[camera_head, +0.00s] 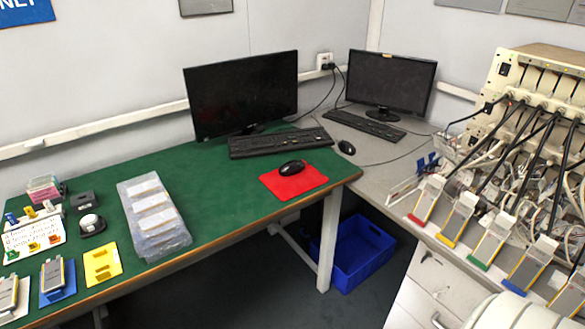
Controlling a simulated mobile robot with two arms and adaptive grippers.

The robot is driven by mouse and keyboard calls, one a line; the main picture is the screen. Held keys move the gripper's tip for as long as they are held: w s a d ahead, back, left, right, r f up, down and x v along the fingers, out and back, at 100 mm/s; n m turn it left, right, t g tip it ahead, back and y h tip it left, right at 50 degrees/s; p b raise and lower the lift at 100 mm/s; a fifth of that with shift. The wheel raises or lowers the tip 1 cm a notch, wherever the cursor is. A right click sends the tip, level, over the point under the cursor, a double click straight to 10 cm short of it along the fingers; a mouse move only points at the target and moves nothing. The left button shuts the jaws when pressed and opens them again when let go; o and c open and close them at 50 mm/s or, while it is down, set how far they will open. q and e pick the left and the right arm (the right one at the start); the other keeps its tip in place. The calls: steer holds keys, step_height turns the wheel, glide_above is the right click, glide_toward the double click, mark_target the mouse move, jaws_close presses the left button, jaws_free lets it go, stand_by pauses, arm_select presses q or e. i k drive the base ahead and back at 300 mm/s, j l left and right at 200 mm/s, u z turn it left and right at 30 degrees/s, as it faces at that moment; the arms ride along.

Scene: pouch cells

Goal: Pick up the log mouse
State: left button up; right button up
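A black mouse (291,168) lies on a red mouse mat (305,184) near the right end of the green desk. A second, smaller-looking black mouse (346,147) lies on the grey desk to the right, in front of the right monitor. No label shows which of them is the log mouse. Neither of my grippers is in view.
A black keyboard (280,142) and monitor (242,92) stand behind the red mat. Another keyboard (364,123) and monitor (391,82) stand on the grey desk (385,160). Clear trays (153,215) stand left; the green surface (215,185) between is free. Cabled pouch-cell testers (540,85) crowd the right.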

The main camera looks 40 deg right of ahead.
mark_target(292, 167)
steer(key=i+l, duration=0.15)
steer(key=l, duration=0.2)
steer(key=i+l, duration=0.2)
steer(key=l, duration=0.15)
steer(key=i+l, duration=0.15)
steer(key=l, duration=0.2)
steer(key=i+l, duration=0.2)
steer(key=l, duration=0.15)
steer(key=i+l, duration=0.15)
steer(key=l, duration=0.25)
steer(key=z, duration=0.05)
